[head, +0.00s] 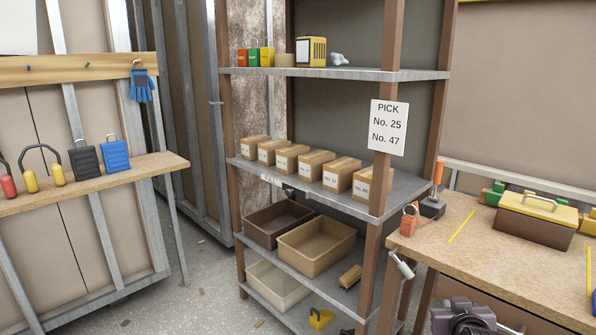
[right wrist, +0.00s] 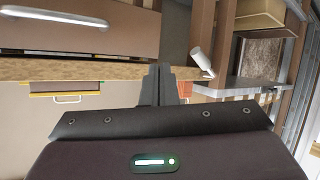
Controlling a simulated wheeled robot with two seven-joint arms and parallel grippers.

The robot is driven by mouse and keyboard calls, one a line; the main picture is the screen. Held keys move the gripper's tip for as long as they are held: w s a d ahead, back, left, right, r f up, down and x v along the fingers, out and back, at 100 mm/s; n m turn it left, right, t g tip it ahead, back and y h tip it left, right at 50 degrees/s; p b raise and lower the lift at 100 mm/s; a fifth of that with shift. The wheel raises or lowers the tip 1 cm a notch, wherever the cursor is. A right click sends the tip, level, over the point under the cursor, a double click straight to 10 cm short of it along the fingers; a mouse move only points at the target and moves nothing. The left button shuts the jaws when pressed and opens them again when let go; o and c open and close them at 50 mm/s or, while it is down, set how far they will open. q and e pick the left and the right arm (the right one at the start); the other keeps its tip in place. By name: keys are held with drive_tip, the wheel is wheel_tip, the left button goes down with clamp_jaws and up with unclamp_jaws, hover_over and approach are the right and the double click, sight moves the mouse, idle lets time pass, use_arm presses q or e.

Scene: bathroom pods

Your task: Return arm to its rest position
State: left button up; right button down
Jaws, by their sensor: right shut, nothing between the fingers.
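My right gripper shows in the right wrist view (right wrist: 159,80), its two dark fingers together with nothing between them. The brown edge of a workbench lies across the picture behind the fingertips. In the head view, a dark purple-grey part of my right arm (head: 463,318) shows at the bottom right, in front of the workbench (head: 500,258). The fingers cannot be made out clearly there. My left gripper is in neither view.
A metal shelf rack (head: 400,195) with several cartons stands in the middle, bearing a sign (head: 388,127) reading "PICK No. 25 No. 47". A yellow-lidded toolbox (head: 538,215) sits on the workbench. Another bench (head: 150,172) stands left; floor between is open.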

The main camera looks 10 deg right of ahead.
drive_tip(key=s+a+f+n+g+y, duration=0.2)
drive_tip(key=s+a+f+g, duration=0.3)
drive_tip(key=s+a, duration=0.55)
drive_tip(key=s+a+f+n+g+y, duration=0.3)
drive_tip(key=s+a+f, duration=0.4)
drive_tip(key=s, duration=0.7)
drive_tip(key=s+a+f+g, duration=0.1)
drive_tip(key=s+a+f, duration=0.1)
drive_tip(key=f, duration=1)
drive_tip(key=s+a+f+g, duration=0.1)
drive_tip(key=a+f+g, duration=0.1)
drive_tip(key=f, duration=1)
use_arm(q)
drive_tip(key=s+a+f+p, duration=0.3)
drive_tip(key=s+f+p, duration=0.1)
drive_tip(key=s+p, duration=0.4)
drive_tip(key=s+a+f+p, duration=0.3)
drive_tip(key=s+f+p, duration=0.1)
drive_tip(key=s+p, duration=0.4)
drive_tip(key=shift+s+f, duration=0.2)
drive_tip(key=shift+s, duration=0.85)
use_arm(e)
drive_tip(key=s+d+f, duration=0.3)
drive_tip(key=s, duration=0.6)
drive_tip(key=s+d+f, duration=0.3)
drive_tip(key=s+f, duration=0.1)
drive_tip(key=s, duration=0.5)
drive_tip(key=shift+d+f, duration=0.15)
drive_tip(key=shift+f, duration=0.05)
